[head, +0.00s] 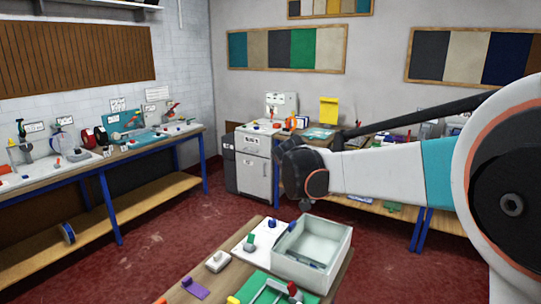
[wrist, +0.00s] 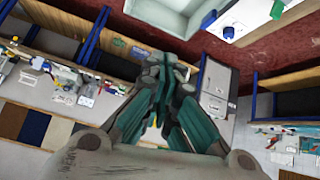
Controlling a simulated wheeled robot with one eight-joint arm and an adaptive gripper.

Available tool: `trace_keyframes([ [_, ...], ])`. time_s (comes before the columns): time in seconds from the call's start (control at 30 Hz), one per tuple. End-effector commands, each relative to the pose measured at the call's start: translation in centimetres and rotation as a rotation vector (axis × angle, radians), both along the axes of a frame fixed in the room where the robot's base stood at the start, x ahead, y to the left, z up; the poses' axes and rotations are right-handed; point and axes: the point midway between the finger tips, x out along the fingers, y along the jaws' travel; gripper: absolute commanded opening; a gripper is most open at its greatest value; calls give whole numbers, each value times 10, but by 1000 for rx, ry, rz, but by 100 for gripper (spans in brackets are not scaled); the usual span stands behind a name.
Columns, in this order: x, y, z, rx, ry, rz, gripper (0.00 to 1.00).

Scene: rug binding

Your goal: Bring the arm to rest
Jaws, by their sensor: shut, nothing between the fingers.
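My arm reaches in from the right of the head view, raised in the air, and its end points away toward the back benches. My gripper shows in the wrist view (wrist: 180,75) with its dark teal fingers together and nothing between them. In the head view the fingers are hidden or too small to tell behind the dark wrist end. The gripper touches nothing that I can see.
A table in front holds a pale open bin (head: 312,252), a green mat (head: 262,288) and small parts. A long workbench (head: 100,160) runs along the left wall. A white cabinet (head: 257,178) stands at the back. Red floor (head: 165,235) is clear between them.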

Motion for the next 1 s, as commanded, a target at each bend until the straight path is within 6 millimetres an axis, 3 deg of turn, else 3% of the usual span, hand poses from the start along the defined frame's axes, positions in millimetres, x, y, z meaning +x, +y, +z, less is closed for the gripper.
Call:
trace_keyframes([
  [0.03,-17,-13,7,-3,5,17,0],
  [0.2,-74,-39,21,-1,31,80,0],
  [0.47,-171,-65,19,33,73,153,0],
  [0.8,-292,-80,-15,79,97,254,0],
  [1.0,-351,-81,-47,101,97,308,0],
])
